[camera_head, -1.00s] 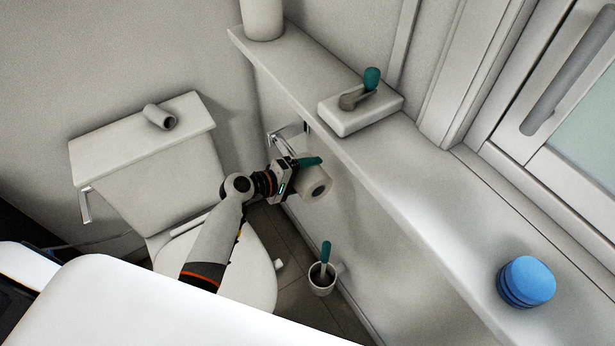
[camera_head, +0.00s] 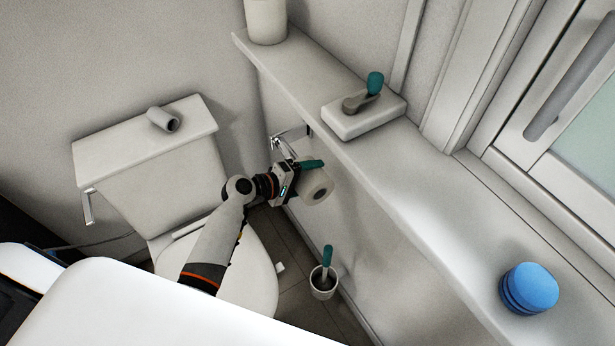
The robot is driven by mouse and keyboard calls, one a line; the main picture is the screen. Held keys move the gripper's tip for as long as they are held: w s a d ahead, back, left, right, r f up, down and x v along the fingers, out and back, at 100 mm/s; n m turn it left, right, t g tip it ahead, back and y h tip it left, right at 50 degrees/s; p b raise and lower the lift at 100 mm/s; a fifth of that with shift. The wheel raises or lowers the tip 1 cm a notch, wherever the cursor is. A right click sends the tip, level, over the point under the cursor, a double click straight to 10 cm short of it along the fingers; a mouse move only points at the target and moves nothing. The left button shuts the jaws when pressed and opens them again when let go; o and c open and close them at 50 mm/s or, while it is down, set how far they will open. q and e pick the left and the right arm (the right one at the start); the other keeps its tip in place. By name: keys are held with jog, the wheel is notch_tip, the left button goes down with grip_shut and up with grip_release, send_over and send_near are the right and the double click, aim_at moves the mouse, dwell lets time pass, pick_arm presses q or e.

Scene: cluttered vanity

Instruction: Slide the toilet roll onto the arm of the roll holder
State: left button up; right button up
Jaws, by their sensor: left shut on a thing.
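The white toilet roll (camera_head: 321,184) is held in my left gripper (camera_head: 303,170), beside the wall under the ledge. The dark core hole of the roll faces toward the camera. My left gripper is shut on the roll; one teal finger shows across its top. The metal roll holder (camera_head: 290,138) is fixed to the wall just above and behind the gripper. Its arm is partly hidden by the gripper, and I cannot tell whether the roll touches it. My right gripper is not in view.
A ledge (camera_head: 400,190) runs above the roll, bearing a box with a teal-handled item (camera_head: 366,115) and a blue round container (camera_head: 528,288). A toilet (camera_head: 150,150) with a grey tube (camera_head: 163,119) on its cistern stands left. A cup with a teal-handled brush (camera_head: 324,282) stands on the floor.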

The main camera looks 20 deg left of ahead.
pick_arm(q)
jog(key=shift+w+a, duration=0.1)
jog(key=shift+w+a, duration=0.4)
jog(key=shift+a, duration=0.1)
jog(key=shift+w+a+b, duration=0.1)
jog(key=shift+b, duration=0.2)
jog(key=shift+w+a, duration=0.3)
jog(key=shift+a, duration=0.1)
